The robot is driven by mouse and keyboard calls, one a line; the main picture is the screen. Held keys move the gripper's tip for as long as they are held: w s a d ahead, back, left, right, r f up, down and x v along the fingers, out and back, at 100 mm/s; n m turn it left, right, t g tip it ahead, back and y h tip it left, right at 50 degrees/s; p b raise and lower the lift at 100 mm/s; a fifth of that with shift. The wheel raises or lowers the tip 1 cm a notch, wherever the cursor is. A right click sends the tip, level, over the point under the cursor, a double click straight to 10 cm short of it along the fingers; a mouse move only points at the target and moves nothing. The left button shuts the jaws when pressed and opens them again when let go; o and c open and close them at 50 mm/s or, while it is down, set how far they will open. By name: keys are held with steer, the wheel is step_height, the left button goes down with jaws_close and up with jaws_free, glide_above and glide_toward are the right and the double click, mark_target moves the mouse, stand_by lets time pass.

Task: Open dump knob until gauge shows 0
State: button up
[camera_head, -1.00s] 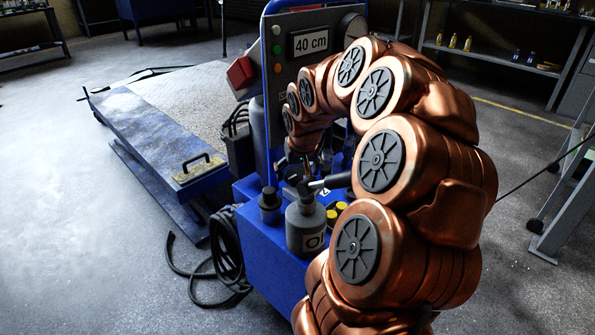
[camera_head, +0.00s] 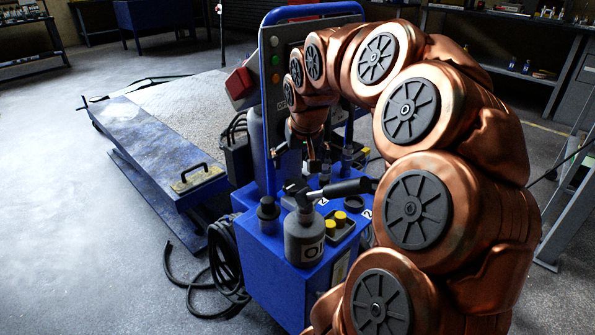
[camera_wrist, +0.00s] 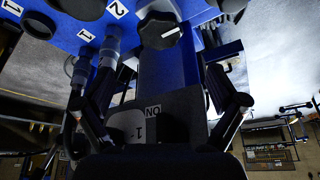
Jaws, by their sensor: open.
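A black lobed knob with a white mark (camera_wrist: 160,31) shows at the top middle of the wrist view, beyond my fingertips; I take it for the dump knob. My gripper (camera_wrist: 161,80) is open, its two dark fingers spread left and right, with nothing held and the knob apart from them. In the head view my gripper (camera_head: 316,166) hangs over the top of the blue pump unit (camera_head: 262,244). The knob cannot be made out there. The gauge display is hidden behind my arm, so its present reading cannot be seen.
A grey bottle (camera_head: 304,238), a black lever handle (camera_head: 345,188) and yellow buttons (camera_head: 341,218) crowd the unit's top. Its upright panel (camera_head: 270,110) stands behind. Hoses (camera_head: 228,265) lie on the floor. The lift platform (camera_head: 150,150) is left. Floor at far left is clear.

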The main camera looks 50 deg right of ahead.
steer(key=shift+v, duration=1.3)
